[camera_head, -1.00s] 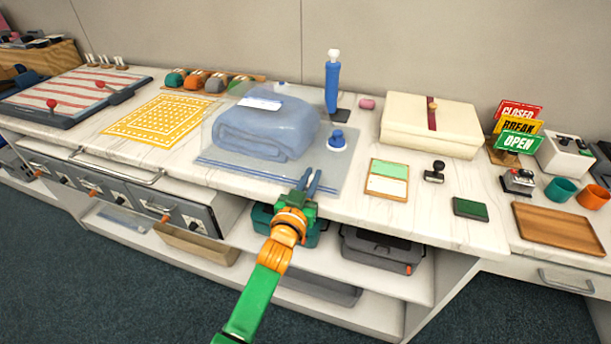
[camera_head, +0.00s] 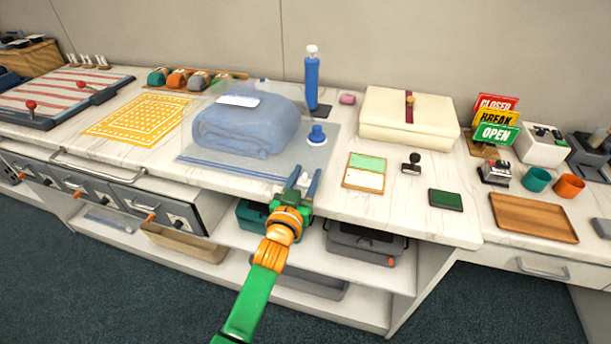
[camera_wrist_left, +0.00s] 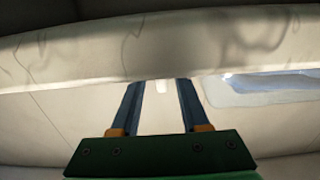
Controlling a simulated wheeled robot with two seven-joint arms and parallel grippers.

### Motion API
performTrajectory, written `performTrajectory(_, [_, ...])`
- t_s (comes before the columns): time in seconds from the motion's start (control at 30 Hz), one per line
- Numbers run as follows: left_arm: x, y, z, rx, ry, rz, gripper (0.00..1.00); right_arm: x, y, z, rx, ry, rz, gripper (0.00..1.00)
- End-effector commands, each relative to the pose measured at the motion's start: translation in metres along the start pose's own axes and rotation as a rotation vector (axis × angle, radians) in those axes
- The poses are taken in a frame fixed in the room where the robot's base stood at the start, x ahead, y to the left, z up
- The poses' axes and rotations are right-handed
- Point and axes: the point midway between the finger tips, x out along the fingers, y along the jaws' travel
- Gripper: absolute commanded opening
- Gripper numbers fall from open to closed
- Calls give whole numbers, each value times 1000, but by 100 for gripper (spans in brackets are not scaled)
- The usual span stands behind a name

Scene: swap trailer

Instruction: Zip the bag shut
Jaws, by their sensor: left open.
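The clear bag (camera_head: 338,140) lies flat on the marble counter with a folded blue cloth (camera_head: 245,128) inside and a white label on top. Blue zip lines (camera_head: 230,169) run along its near edge. My left gripper (camera_head: 304,180) is open at the counter's front edge, by the bag's near right corner. A bluish, see-through patch, perhaps the bag (camera_wrist_left: 270,86), shows at the right. My right gripper is not in view.
A blue pump bottle (camera_head: 312,82) and a blue-knobbed piece (camera_head: 317,135) stand by the bag. A cream box (camera_head: 410,122), a card (camera_head: 363,172) and a stamp (camera_head: 412,163) are to the right. Below the counter are shelves with cases (camera_head: 365,242).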

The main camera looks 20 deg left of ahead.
Motion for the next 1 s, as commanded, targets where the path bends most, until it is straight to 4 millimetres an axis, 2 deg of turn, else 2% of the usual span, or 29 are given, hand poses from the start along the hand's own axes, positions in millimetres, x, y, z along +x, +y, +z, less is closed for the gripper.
performTrajectory(0.13, [-1,0,0,0,0,0,45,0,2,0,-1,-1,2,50])
performTrajectory(0.23, [-9,0,0,0,-1,0,45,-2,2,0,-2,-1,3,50])
performTrajectory(0.5, [-54,0,1,0,-2,0,45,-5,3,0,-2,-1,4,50])
performTrajectory(0.6, [-66,0,0,1,-1,1,45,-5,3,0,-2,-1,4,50])
performTrajectory(1.0, [-71,0,0,1,0,1,45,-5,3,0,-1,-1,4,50])
